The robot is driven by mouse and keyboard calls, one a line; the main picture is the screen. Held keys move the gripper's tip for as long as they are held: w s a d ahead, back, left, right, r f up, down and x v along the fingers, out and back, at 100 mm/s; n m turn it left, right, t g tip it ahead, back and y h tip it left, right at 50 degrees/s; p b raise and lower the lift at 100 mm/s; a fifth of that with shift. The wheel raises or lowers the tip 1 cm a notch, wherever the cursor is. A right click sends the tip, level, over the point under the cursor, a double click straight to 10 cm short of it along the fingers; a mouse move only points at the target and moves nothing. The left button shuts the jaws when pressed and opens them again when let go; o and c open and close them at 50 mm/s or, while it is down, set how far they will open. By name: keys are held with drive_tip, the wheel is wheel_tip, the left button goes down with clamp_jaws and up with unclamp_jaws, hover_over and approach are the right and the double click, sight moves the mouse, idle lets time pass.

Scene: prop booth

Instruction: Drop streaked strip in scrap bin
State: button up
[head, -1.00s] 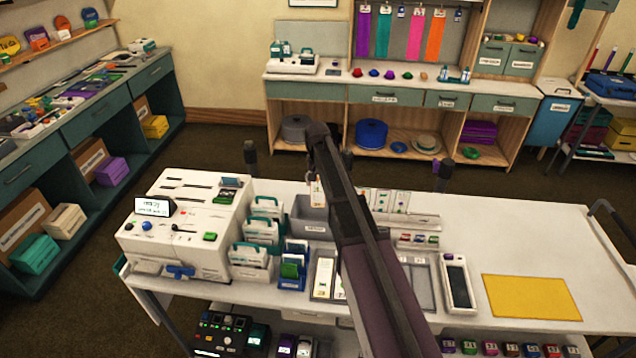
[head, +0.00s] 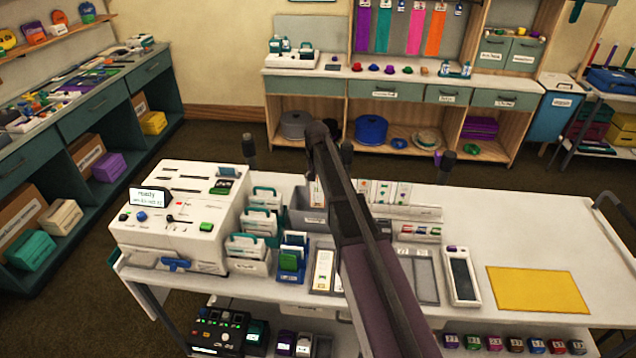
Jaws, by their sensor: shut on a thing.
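A pale strip (head: 316,192) with an orange mark hangs upright on the left side of my dark arm; its streaks are too small to make out. My gripper (head: 318,177) is mostly hidden by my own arm, and is shut on this strip. The strip shows in front of or above a grey open bin (head: 300,218) with a white label I cannot read clearly. The bin's right part is hidden by my arm. I cannot tell whether the strip's lower end is inside the bin's rim.
A white printer-like machine (head: 180,215) stands left of the bin, with card holders (head: 262,222) between. Trays and a dark-screened device (head: 461,275) lie right of my arm. A yellow mat (head: 538,290) lies on the white cart top (head: 500,225), which is mostly clear at right.

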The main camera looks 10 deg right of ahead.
drive_tip(key=o, duration=0.6)
idle(0.6)
drive_tip(key=s+n, duration=0.1)
drive_tip(key=s, duration=0.8)
drive_tip(key=s+n, duration=0.1)
drive_tip(key=s, duration=0.9)
drive_tip(key=s+n, duration=0.1)
drive_tip(key=s, duration=0.9)
drive_tip(key=shift+d+f+n+b, duration=0.2)
drive_tip(key=shift+f+n+b, duration=0.1)
drive_tip(key=shift+b, duration=0.05)
